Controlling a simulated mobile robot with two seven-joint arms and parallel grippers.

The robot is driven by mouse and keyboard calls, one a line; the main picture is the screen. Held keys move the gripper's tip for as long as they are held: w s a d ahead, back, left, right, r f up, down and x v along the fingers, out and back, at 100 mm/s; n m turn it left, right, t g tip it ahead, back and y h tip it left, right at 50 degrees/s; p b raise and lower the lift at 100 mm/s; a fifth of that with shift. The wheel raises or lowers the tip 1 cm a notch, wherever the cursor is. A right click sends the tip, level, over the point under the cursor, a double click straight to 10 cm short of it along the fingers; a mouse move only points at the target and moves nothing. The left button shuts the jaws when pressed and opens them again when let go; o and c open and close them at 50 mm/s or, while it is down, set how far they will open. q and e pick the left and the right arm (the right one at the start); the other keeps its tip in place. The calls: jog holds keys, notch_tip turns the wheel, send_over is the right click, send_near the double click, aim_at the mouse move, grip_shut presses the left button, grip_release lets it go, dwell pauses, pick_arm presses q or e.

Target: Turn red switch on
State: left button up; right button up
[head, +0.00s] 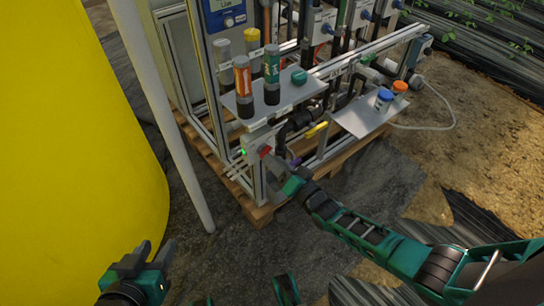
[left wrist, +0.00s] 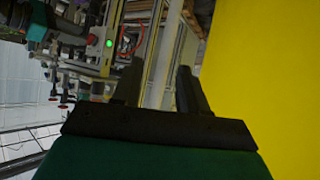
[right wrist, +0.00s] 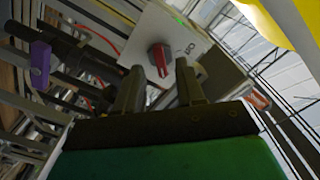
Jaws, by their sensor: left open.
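The red switch (head: 265,152) is a rotary handle on a light grey box (head: 254,143) low on the front corner of the skid. In the right wrist view the red switch (right wrist: 160,58) lies just beyond the gap between the fingertips. My right gripper (head: 272,176) is open and empty, right in front of the box; whether a finger touches the handle I cannot tell. My left gripper (head: 157,248) is open and empty at the lower left, well away from the switch. A green light (head: 243,152) is lit on the box's side; it also shows in the left wrist view (left wrist: 108,43).
A big yellow tank (head: 75,130) fills the left, with a white pole (head: 165,115) beside it. A shelf (head: 292,98) with several capped tubes is above the switch. Yellow (head: 317,130) and purple (head: 295,162) valve handles are to its right. Bare ground lies in front.

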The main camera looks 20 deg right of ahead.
pick_arm(q)
jog(key=shift+s+a+r+p, duration=0.25)
jog(key=shift+a+r+p, duration=0.35)
jog(key=shift+p, duration=0.6)
pick_arm(e)
jog(key=v, duration=1)
jog(key=shift+s, duration=0.25)
pick_arm(q)
jog(key=shift+f, duration=0.1)
